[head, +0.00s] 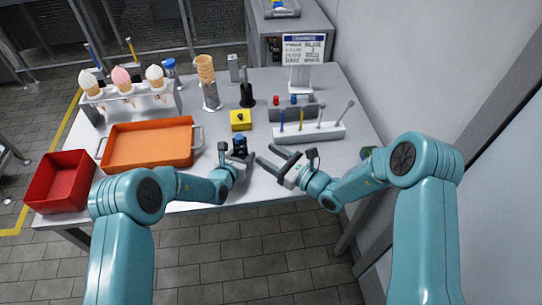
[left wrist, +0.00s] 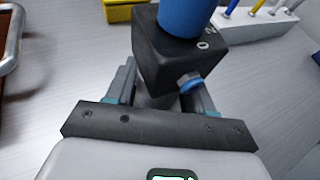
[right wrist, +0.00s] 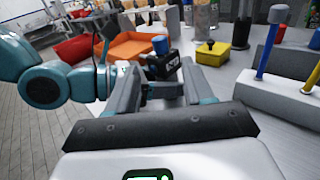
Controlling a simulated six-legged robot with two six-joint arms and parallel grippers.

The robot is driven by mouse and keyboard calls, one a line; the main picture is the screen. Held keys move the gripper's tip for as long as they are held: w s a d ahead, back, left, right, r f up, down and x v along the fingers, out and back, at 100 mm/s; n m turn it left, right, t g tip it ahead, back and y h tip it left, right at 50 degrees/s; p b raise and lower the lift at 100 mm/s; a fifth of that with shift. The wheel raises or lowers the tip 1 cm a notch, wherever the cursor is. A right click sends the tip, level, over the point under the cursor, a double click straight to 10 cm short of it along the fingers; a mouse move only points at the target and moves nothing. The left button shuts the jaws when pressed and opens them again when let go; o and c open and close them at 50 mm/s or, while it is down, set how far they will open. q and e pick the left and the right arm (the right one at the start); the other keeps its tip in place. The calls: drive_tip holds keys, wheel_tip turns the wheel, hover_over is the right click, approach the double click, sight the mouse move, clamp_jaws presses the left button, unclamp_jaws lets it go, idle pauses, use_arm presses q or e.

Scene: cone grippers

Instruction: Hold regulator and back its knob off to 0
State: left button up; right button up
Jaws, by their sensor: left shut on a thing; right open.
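The regulator is a dark block (left wrist: 172,62) with a blue knob (left wrist: 187,14) on top. In the left wrist view a "0" and another mark show on its top edge, and a blue-ringed fitting is on its side. My left gripper (head: 238,157) is shut on the regulator's lower part, which the fingers partly hide. In the right wrist view the regulator (right wrist: 162,64) stands upright with its blue knob (right wrist: 160,44) up, beyond the fingers. My right gripper (head: 275,160) is open and empty, to the right of the regulator and apart from it.
An orange tray (head: 150,163) and red bin (head: 60,168) are at the left. A yellow box (head: 240,125) sits behind the regulator. A white rack with coloured tools (head: 325,135) stands behind my right gripper. An ice-cream cone rack (head: 100,118) is at the back left.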

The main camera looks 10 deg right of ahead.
sight(243, 139)
drive_tip(key=shift+s, duration=0.1)
drive_tip(key=w+a+n+g+y, duration=0.1)
drive_tip(key=w+a, duration=0.1)
drive_tip(key=w, duration=0.1)
drive_tip(key=w+a+n+g+y, duration=0.1)
drive_tip(key=w+a+g, duration=0.1)
drive_tip(key=a, duration=0.1)
drive_tip(key=w+a+n+g+y, duration=0.1)
drive_tip(key=w+a, duration=0.2)
drive_tip(key=shift+w+n+g, duration=0.3)
drive_tip(key=shift+w, duration=0.05)
idle(0.5)
drive_tip(key=shift+a, duration=0.1)
drive_tip(key=c, duration=0.9)
